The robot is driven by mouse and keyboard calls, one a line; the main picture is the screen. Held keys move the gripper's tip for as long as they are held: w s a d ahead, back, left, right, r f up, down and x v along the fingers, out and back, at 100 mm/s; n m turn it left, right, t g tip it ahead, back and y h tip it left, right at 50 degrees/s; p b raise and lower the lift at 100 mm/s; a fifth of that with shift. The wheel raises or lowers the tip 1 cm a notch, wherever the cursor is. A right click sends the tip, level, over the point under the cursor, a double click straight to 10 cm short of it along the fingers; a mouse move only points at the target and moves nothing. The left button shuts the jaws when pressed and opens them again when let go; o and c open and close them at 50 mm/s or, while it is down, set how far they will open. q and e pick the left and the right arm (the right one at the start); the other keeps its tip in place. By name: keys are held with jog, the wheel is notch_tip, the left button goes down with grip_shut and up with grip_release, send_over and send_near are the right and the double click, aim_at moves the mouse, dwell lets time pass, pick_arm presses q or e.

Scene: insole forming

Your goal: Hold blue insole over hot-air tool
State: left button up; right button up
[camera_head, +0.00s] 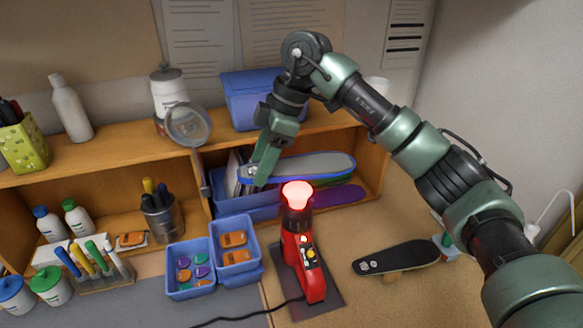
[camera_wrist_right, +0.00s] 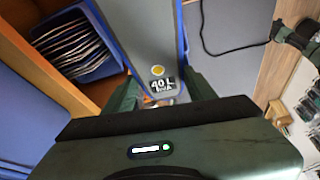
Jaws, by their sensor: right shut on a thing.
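The blue insole (camera_head: 318,165) has a grey top and a blue edge. My right gripper (camera_head: 258,172) is shut on its left end and holds it flat in the air. The "40 L" print on the insole (camera_wrist_right: 160,70) shows in the right wrist view. The red hot-air tool (camera_head: 300,250) stands upright on a dark plate, its nozzle end glowing. In the head view the insole's near edge appears just above the glow; the exact gap is unclear. A dark green part, apparently my left gripper (camera_wrist_right: 290,32), shows at the right wrist view's edge; its jaws are unclear.
A wooden shelf (camera_head: 110,158) with a blue bin (camera_head: 250,210) of insoles stands behind. Blue trays (camera_head: 190,290) are left of the tool. A black insole (camera_head: 395,257) is on the right. A cable (camera_head: 240,317) runs left from the tool.

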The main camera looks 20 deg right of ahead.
jog(key=s+r+p, duration=0.4)
jog(key=s+r, duration=0.1)
jog(key=r, duration=0.4)
